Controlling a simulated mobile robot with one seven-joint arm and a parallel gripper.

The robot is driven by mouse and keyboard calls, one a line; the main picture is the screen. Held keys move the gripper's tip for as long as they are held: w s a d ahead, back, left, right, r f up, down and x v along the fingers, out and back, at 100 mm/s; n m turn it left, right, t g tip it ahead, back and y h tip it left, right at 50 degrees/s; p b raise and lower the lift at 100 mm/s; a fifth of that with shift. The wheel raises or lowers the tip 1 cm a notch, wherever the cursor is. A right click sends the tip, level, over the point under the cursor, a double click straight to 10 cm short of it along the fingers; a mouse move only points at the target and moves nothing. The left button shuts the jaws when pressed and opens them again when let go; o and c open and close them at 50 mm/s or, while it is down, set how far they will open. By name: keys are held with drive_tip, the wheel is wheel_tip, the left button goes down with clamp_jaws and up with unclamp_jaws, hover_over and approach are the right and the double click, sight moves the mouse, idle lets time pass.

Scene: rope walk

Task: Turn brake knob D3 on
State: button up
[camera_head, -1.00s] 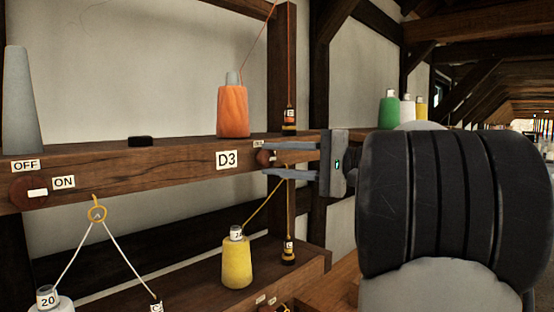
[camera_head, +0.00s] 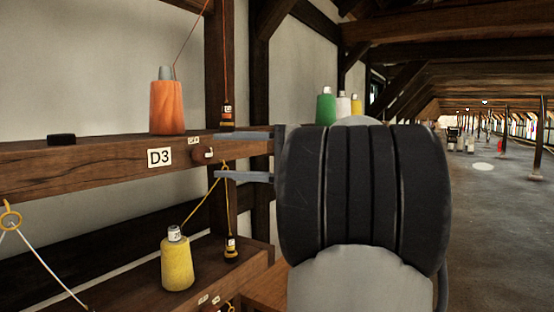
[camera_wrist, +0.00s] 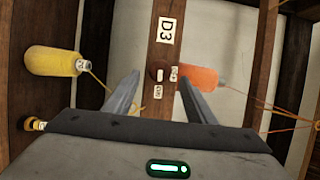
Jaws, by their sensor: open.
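Brake knob D3 (camera_head: 198,156) is a small round brown knob on the face of a wooden beam, just right of the D3 label (camera_head: 159,157). It has a pale marker, and small white labels sit beside it. Which label the marker points at is too small to tell. My gripper (camera_head: 217,156) is open, its fingers pointing left toward the beam, one above and one below the knob's height. In the wrist view, the knob (camera_wrist: 157,73) shows between and beyond the spread fingers (camera_wrist: 158,82). The fingers hold nothing, and I cannot tell whether either touches the knob.
An orange spool (camera_head: 166,108) and a black puck (camera_head: 61,140) stand on the beam. A yellow spool (camera_head: 177,265) stands on a lower shelf. Cords hang with dark weights (camera_head: 227,116) close to the fingers. An upright post is behind. Open floor (camera_head: 495,220) lies right.

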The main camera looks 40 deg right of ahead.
drive_tip(key=v, duration=1.3)
drive_tip(key=shift+s+d+b, duration=0.25)
drive_tip(key=shift+d+b, duration=0.05)
drive_tip(key=shift+f, duration=0.1)
